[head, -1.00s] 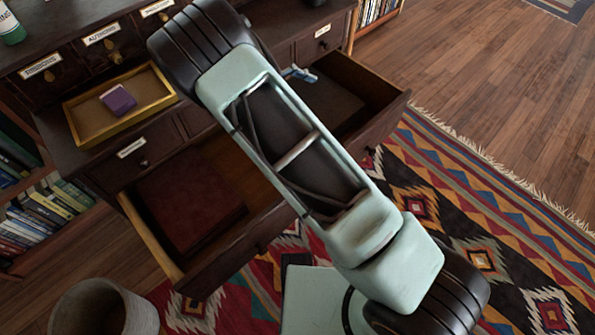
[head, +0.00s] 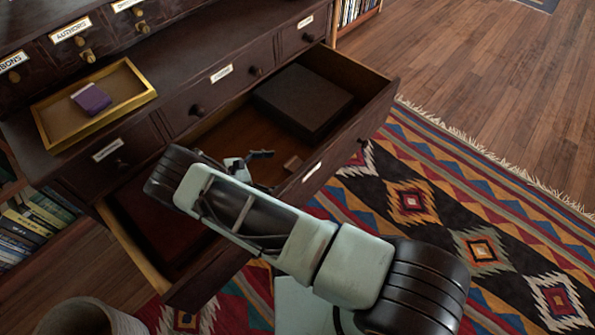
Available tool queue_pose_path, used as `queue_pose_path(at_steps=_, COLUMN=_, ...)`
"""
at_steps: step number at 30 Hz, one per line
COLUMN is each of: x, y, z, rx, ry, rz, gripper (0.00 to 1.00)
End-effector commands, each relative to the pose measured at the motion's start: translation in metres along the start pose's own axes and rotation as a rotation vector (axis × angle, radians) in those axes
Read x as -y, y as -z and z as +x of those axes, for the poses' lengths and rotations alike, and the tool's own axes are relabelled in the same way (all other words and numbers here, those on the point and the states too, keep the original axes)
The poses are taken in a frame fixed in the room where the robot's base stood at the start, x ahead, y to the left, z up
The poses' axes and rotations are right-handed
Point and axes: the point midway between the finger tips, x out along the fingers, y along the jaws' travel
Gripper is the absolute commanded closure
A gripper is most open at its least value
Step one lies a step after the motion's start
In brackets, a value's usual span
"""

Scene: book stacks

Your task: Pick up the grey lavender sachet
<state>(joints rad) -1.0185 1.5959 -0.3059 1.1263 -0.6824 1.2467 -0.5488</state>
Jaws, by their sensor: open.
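A small dull grey-brown block (head: 292,163) lies in the open drawer (head: 222,136), near its front wall. It may be the grey lavender sachet, but it is too small to be sure. My gripper (head: 264,168) is over the same drawer, just left of the block. Its dark fingers are apart and nothing shows between them. The gripper and block look apart, though the height between them is hard to judge. My arm hides part of the drawer's left portion.
A large dark box (head: 303,100) fills the drawer's back right. A dark red box (head: 150,225) lies in the left portion. A gold-rimmed tray (head: 142,98) with a purple block (head: 91,98) sits on the cabinet ledge. A round bin (head: 85,318) stands front left.

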Motion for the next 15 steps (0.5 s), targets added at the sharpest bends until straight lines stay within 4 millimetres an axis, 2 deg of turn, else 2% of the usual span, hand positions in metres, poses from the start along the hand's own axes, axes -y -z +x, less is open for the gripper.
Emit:
queue_pose_path(at_steps=1, x=0.001, y=-0.001, z=0.012, rx=0.002, ry=0.003, rz=0.006, gripper=0.09)
queue_pose_path(at_steps=3, x=0.002, y=-0.001, z=0.019, rx=0.001, ry=0.004, rz=0.005, gripper=0.09)
queue_pose_path(at_steps=10, x=0.001, y=-0.002, z=0.031, rx=0.000, ry=0.002, rz=0.006, gripper=0.09)
queue_pose_path(at_steps=15, x=0.002, y=-0.002, z=0.055, rx=0.001, ry=0.005, rz=0.006, gripper=0.09)
